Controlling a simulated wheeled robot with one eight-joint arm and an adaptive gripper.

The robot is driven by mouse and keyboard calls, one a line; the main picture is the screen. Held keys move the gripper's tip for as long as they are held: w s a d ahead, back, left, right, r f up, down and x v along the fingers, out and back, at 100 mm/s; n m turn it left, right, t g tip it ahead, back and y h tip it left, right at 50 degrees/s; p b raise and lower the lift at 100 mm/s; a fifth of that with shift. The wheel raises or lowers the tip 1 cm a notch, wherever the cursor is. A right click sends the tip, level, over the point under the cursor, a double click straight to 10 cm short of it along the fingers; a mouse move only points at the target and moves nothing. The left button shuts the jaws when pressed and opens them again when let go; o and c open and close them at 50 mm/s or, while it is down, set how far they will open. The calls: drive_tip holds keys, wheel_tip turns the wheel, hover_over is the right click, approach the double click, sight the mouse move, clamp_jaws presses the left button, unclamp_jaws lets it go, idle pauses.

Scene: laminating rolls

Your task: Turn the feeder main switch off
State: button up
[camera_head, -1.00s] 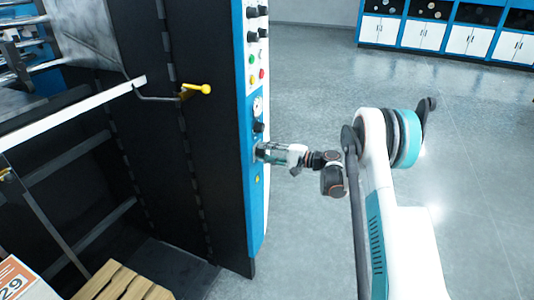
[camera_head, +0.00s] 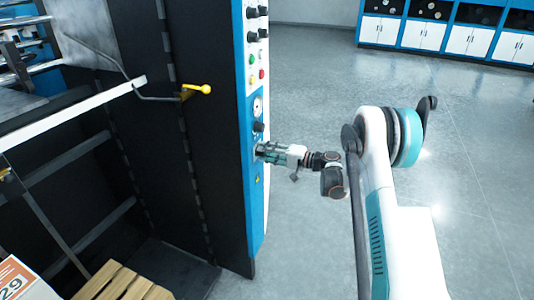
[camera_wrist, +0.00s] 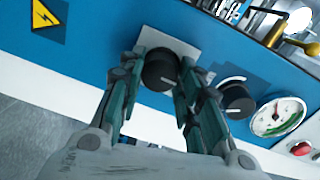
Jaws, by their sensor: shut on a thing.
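A black rotary knob (camera_wrist: 160,70), which appears to be the feeder main switch, sits on a pale square plate (camera_wrist: 180,42) on the blue panel. In the wrist view my gripper (camera_wrist: 160,78) has one finger on each side of the knob and is shut on it. In the head view my gripper (camera_head: 261,151) reaches the blue panel face (camera_head: 254,215) from the right, below the gauge, and hides the knob there. Which position the knob's pointer shows cannot be told.
A second black knob (camera_wrist: 237,97) and a round gauge (camera_wrist: 277,117) are close beside the right finger. A yellow warning sign (camera_wrist: 46,18) is on the other side. A yellow-handled crank (camera_head: 200,89) sticks out of the dark machine side. The floor at right is clear.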

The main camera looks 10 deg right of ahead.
drive_tip(key=o, duration=1)
drive_tip(key=shift+o, duration=0.2)
drive_tip(key=v, duration=1.2)
